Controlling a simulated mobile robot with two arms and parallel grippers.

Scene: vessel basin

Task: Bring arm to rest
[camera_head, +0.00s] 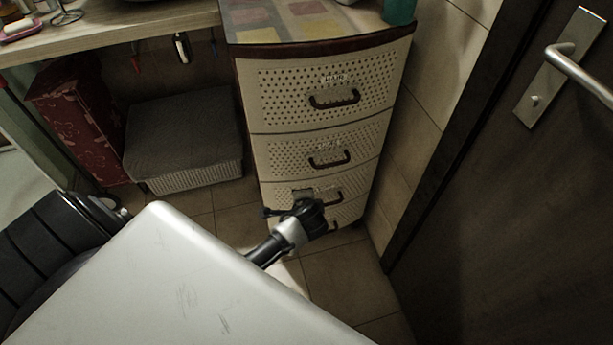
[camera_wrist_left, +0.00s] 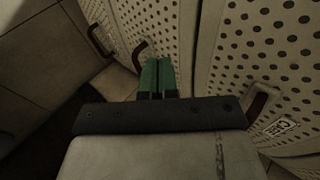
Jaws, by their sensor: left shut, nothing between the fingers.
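My left gripper (camera_head: 305,214) is low in front of the white perforated drawer unit (camera_head: 318,95), near its lower drawers. In the left wrist view its two green fingertips (camera_wrist_left: 158,70) are together, with nothing between them. The drawer fronts and dark handles fill the upper part of that view. Whether the gripper touches a drawer front cannot be told. The forearm behind the gripper is partly hidden by my own grey body. My right gripper does not show in either view.
A dark door (camera_head: 500,200) with a metal handle (camera_head: 580,70) stands at the right. A grey-lidded basket (camera_head: 185,140) and a red patterned box (camera_head: 80,125) sit under the wooden counter (camera_head: 120,30) at the left. Bare tiled floor (camera_head: 345,280) lies in front of the drawers.

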